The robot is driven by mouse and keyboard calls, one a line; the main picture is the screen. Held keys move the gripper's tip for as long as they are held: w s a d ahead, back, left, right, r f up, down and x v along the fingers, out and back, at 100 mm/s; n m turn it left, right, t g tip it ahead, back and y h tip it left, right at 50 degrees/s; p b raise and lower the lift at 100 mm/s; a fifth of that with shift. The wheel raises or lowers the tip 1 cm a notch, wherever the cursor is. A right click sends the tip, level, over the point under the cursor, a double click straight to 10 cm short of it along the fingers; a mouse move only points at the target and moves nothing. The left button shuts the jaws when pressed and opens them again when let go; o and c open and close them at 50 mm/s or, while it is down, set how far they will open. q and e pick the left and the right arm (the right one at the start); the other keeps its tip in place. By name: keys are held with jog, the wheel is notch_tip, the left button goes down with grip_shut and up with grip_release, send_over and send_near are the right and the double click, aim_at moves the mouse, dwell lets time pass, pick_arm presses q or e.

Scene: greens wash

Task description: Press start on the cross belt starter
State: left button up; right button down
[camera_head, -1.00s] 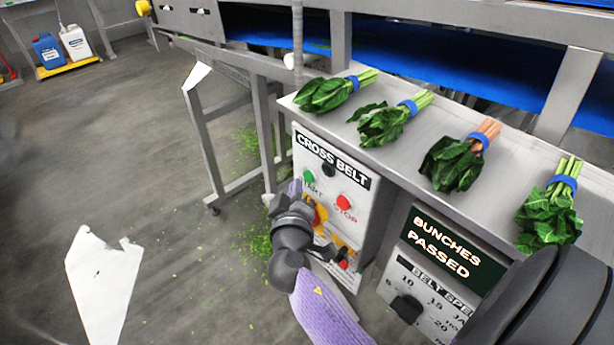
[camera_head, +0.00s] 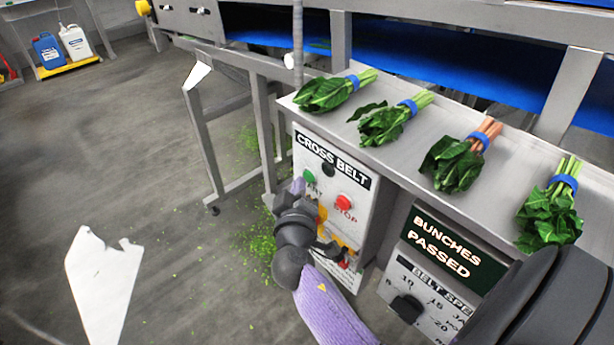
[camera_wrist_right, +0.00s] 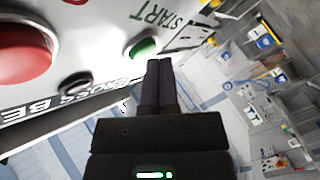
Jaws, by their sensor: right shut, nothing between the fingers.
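The cross belt starter (camera_head: 362,222) is a pale upright box with a "CROSS BELT" label. Its green start button (camera_head: 309,175) is at upper left, and the red stop button (camera_head: 344,202) is to the right and lower. My right gripper (camera_head: 298,186) is shut and empty, just below and left of the green button. In the right wrist view, the shut fingertips (camera_wrist_right: 159,64) lie close beside the green start button (camera_wrist_right: 143,47); I cannot tell whether they touch it. The red button (camera_wrist_right: 22,55) is at the far left there. My left gripper is not in view.
Several banded bunches of greens (camera_head: 456,163) lie on the steel shelf (camera_head: 400,150) above the starter. A "BUNCHES PASSED" panel (camera_head: 447,248) with a dial stands to the right. A metal frame (camera_head: 205,150) stands left of the starter. Open floor lies further left.

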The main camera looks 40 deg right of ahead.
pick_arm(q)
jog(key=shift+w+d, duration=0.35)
